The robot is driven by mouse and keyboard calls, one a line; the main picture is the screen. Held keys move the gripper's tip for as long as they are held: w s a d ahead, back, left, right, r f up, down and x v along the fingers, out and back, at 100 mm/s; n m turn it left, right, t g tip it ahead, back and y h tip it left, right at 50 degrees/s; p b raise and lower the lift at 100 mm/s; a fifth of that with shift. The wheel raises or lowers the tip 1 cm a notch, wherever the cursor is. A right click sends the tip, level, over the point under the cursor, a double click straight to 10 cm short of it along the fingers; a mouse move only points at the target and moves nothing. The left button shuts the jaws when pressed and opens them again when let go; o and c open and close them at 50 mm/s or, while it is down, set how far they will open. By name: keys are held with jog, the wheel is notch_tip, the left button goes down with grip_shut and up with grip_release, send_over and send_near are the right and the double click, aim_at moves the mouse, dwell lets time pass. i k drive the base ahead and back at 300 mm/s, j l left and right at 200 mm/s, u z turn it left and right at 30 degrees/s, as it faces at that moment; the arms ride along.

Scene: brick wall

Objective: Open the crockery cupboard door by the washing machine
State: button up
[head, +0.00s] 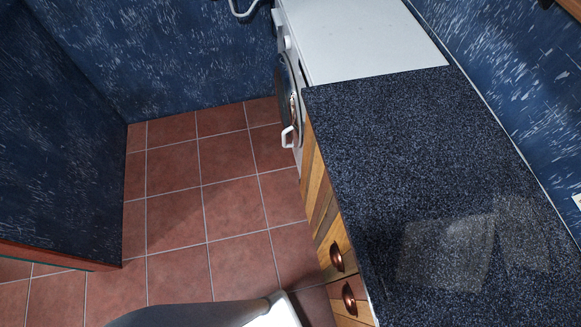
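The cupboard door (322,205) by the washing machine has a striped wooden front, seen at a steep angle under the dark worktop. It looks shut, flush with the cabinet face. A copper cup handle (337,257) sits near its lower end in the picture. The white washing machine (355,38) stands just beyond it, with its round door (288,95) facing left. My gripper is not in view. A grey and white part of my own body shows at the bottom edge.
The speckled worktop (420,180) overhangs the cabinet. A second copper handle (348,298) is on the neighbouring wooden front. A white hooked piece (287,137) juts out by the washing machine. The tiled floor (190,215) to the left is clear, bounded by a blue partition (55,130).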

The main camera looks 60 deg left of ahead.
aim_at(336, 257)
jog(key=l+u, duration=0.15)
jog(key=u, duration=0.25)
jog(key=k+l+u, duration=0.1)
jog(key=u, duration=0.25)
jog(key=l+u, duration=0.2)
jog(key=u, duration=0.2)
jog(key=k+l+u, duration=0.1)
jog(key=u, duration=0.25)
jog(key=k+l, duration=0.45)
jog(key=i+j+u, duration=0.1)
jog(key=u, duration=0.35)
jog(key=i+u, duration=0.1)
jog(key=u, duration=0.35)
